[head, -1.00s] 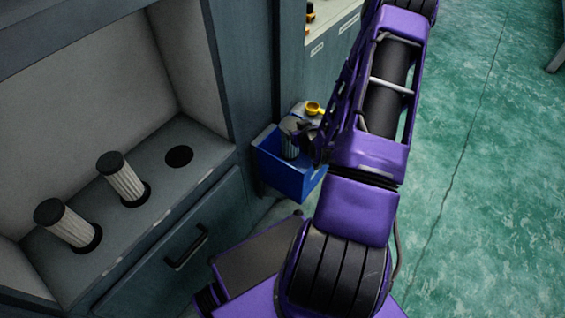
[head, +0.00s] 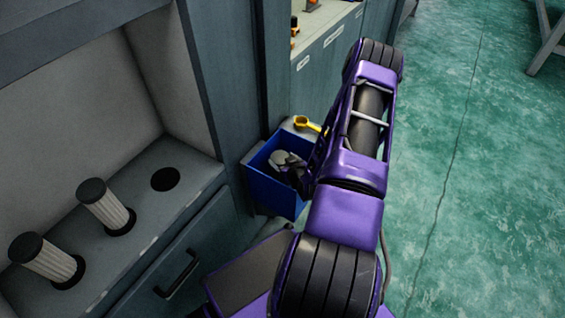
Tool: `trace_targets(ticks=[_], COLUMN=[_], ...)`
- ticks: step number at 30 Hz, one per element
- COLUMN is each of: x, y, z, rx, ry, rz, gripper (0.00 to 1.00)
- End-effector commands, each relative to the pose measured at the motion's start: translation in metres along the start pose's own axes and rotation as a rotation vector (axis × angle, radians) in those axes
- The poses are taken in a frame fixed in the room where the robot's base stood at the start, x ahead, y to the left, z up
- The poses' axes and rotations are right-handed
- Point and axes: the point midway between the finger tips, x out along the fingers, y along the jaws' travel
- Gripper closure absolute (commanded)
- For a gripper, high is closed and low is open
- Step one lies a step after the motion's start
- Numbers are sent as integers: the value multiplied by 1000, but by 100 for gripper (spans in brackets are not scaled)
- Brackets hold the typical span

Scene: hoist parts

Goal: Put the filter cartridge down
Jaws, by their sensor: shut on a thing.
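My gripper (head: 289,162) is down at the mouth of a blue bin (head: 275,191) beside the cabinet. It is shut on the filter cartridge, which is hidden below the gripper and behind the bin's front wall. I cannot tell whether the cartridge touches the bin's floor.
An empty round hole (head: 165,179) is in the shelf, right of the cartridges. A yellow ring-shaped object (head: 306,124) lies behind the bin. A drawer with a black handle (head: 177,274) is below the shelf. Green floor is open at right.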

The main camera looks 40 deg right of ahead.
Motion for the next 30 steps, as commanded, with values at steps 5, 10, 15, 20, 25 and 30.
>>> trace_targets(ticks=[5, 10, 15, 20, 25, 30], x=[2, 3, 6, 5, 5, -6], y=[0, 0, 0, 0, 0, 1], z=[2, 4, 9, 9, 8, 2], rx=[0, 0, 0, 0, 0, 1], ry=[3, 2, 2, 0, 1, -1], rz=[1, 0, 0, 1, 1, 1], gripper=[100, 100, 100, 0, 0, 0])
